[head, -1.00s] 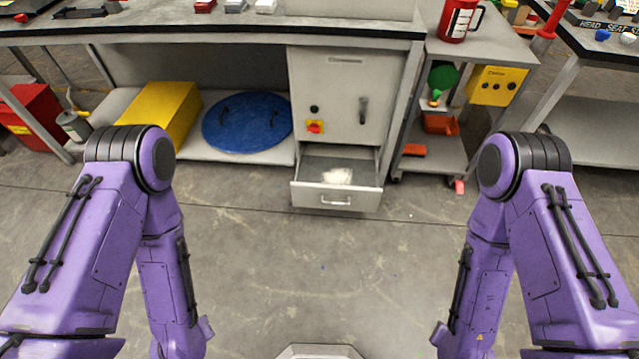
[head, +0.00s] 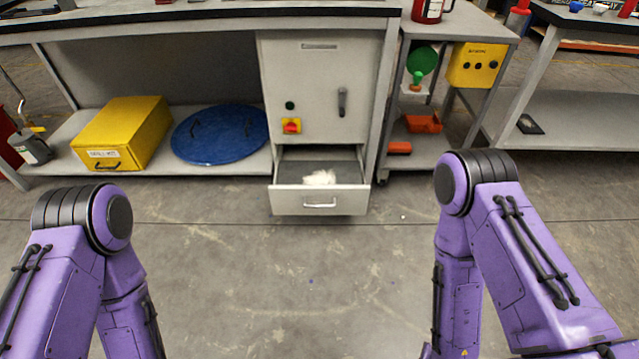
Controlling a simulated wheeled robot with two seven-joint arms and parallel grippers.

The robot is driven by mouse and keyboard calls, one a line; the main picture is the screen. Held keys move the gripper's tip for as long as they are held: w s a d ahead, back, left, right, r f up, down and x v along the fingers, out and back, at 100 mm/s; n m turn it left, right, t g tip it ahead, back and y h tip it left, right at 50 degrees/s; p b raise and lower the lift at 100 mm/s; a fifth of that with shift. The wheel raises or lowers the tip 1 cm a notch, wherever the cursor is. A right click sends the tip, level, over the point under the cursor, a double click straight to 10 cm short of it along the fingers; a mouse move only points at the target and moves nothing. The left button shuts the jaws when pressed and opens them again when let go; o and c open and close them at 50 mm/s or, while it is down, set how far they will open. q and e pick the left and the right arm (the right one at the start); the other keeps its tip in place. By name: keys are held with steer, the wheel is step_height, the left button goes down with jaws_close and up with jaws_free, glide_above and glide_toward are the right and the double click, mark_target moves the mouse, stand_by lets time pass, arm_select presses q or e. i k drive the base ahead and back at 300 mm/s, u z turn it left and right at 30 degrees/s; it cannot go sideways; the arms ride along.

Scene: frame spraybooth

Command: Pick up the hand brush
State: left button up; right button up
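I cannot make out a hand brush for certain in the head view. A small dark flat object (head: 530,124) lies on the lower shelf of the right bench; it is too small to tell what it is. A white crumpled thing (head: 319,177) lies in the open drawer (head: 300,202) of the grey cabinet. Both my purple arms show at the lower left and lower right, but neither gripper is in view.
A yellow box (head: 122,134) and a round blue lid (head: 220,128) sit on the workbench's low shelf. A grey cart (head: 460,125) holds orange bins (head: 422,123) and a yellow control box (head: 474,64). The open drawer juts out. The concrete floor before me is clear.

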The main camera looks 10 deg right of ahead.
mark_target(394, 149)
steer(key=k, duration=0.6)
steer(key=z, duration=0.55)
steer(key=i, duration=0.5)
steer(key=z, duration=0.7)
steer(key=i, duration=0.95)
steer(key=u, duration=0.85)
steer(key=i, duration=0.65)
steer(key=u, duration=0.6)
